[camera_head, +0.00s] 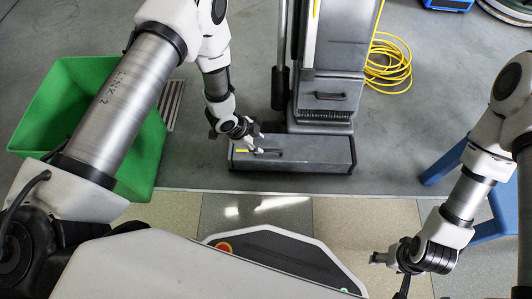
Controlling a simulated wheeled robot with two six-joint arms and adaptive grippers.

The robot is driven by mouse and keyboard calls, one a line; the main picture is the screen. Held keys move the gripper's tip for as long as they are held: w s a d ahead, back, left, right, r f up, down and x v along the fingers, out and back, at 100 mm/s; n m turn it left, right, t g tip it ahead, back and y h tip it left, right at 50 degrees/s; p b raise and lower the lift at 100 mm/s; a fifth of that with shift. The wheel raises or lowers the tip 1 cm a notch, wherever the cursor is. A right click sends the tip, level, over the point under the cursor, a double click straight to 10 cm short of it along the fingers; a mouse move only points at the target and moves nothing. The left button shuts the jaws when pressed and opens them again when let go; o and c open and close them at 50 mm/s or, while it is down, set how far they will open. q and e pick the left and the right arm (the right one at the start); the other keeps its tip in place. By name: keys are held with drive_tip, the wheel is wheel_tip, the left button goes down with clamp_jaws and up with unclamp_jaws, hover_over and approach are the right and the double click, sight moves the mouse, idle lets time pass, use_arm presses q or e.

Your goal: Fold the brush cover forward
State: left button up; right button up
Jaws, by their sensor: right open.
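The brush cover (325,155) is a dark grey box-like housing on the floor, at the front foot of an upright grey floor machine (333,60). A dark handle (272,152) lies along its top at the left. My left gripper (256,143) is at the cover's upper left, right by that handle. Whether its fingers touch or close around the handle is too small to tell. My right gripper (385,272) is open and empty, low at the right over the tiled floor, well apart from the cover.
A green bin (55,95) stands at the left, partly behind my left arm. A blue stool (443,162) stands at the right by my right arm. A coiled yellow cable (390,72) lies right of the machine.

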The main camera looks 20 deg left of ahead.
sight(267, 150)
use_arm(q)
drive_tip(key=b+x, duration=0.3)
drive_tip(key=x, duration=0.3)
drive_tip(key=shift+d+f, duration=0.1)
drive_tip(key=shift+f, duration=0.2)
use_arm(e)
wheel_tip(267, 150, down, 3)
drive_tip(key=shift+f, duration=0.2)
use_arm(q)
clamp_jaws()
